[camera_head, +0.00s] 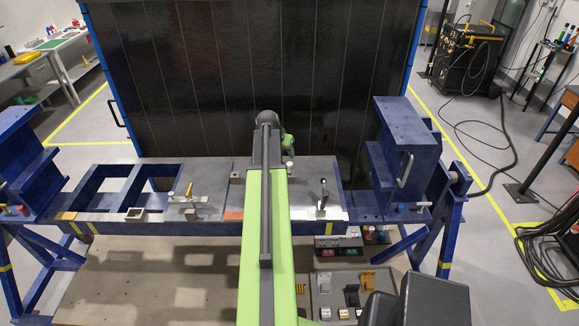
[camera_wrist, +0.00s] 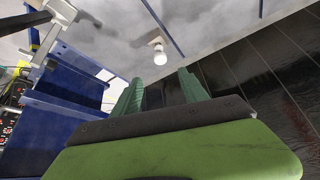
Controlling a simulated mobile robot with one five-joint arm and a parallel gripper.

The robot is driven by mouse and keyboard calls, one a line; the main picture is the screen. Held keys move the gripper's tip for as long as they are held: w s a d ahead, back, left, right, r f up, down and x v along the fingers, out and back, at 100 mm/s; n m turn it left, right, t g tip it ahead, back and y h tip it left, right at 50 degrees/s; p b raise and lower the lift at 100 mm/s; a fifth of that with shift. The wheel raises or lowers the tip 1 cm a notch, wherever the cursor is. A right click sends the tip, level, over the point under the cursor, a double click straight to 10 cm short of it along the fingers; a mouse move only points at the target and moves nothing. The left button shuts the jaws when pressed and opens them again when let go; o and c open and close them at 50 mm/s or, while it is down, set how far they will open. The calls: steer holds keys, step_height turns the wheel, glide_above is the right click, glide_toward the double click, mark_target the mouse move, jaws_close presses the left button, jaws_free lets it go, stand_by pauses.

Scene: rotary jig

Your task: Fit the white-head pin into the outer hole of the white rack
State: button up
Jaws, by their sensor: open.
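My gripper is mostly hidden behind my own arm in the head view, where a bit of green (camera_head: 288,143) shows by the arm's far end. In the wrist view my gripper's two green fingers (camera_wrist: 160,92) stand apart with nothing visible between them. Beyond them a white round head on a small pale base (camera_wrist: 160,55) shows against a mottled grey surface. It may be the white-head pin, apart from the fingers, but I cannot tell for sure. I cannot pick out the white rack or its outer hole with certainty.
Grey plates (camera_head: 215,178) lie on a blue frame, with a brass-coloured clamp (camera_head: 188,193) at left and an upright clamp (camera_head: 322,196) at right. A blue block (camera_head: 400,135) stands at right. A black curtain (camera_head: 330,70) closes the back. A grey tray (camera_head: 335,290) holds small parts.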

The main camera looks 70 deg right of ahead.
mark_target(289, 164)
steer(key=b+x, duration=1.1)
steer(key=x, duration=0.1)
steer(key=shift+w+f, duration=0.1)
steer(key=shift+f, duration=0.15)
steer(key=shift+r, duration=0.1)
steer(key=b+x, duration=0.4)
steer(key=x, duration=0.1)
steer(key=shift+d, duration=0.2)
jaws_close()
